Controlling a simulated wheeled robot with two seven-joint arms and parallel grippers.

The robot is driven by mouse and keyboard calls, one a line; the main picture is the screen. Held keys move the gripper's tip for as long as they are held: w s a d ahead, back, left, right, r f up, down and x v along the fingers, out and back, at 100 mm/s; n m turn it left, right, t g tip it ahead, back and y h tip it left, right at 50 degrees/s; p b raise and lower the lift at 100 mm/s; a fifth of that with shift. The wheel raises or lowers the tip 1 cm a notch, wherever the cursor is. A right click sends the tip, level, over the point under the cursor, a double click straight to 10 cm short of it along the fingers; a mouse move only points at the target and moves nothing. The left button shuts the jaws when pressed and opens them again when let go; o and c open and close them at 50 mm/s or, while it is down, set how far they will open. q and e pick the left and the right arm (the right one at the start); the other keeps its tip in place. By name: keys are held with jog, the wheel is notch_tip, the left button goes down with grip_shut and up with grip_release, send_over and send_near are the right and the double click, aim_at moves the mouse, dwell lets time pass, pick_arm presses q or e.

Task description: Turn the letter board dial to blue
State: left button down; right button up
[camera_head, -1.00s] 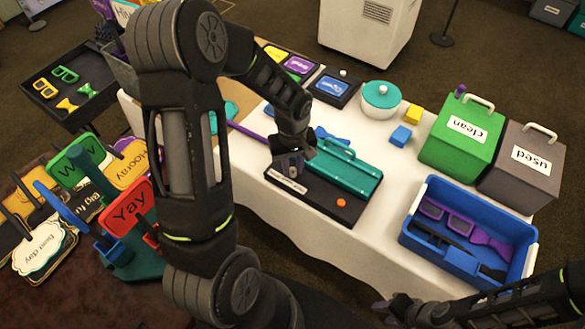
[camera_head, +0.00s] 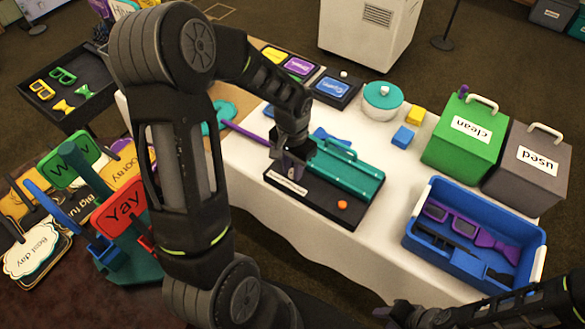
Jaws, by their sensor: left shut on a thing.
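A black base (camera_head: 318,204) with a white label, an orange button (camera_head: 342,205) and a teal ribbed cover (camera_head: 345,172) lies at the table's front. My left gripper (camera_head: 290,168) reaches down over the base's left end, beside the teal cover. It is shut on a small greyish-purple piece above the label, apparently the dial; the fingers and arm hide most of it. No dial colour marks are readable. My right gripper (camera_head: 398,314) is low at the bottom edge, away from the base; its jaws are too dark to judge.
A blue tray (camera_head: 535,268) with purple glasses stands at the right. Green "clean" (camera_head: 455,150) and grey "used" (camera_head: 515,180) bins are behind it. A white pot (camera_head: 382,105), small blocks and boards with coloured cards stand at the back. Signs (camera_head: 120,210) crowd the left.

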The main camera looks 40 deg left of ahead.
aim_at(292, 171)
pick_arm(q)
jog(key=m, duration=0.4)
jog(key=shift+m, duration=0.3)
jog(key=m, duration=0.4)
jog(key=shift+m, duration=0.4)
jog(key=c, duration=1.2)
grip_release()
jog(key=shift+c, duration=0.2)
notch_tip(292, 171, up, 8)
jog(key=shift+f, duration=0.1)
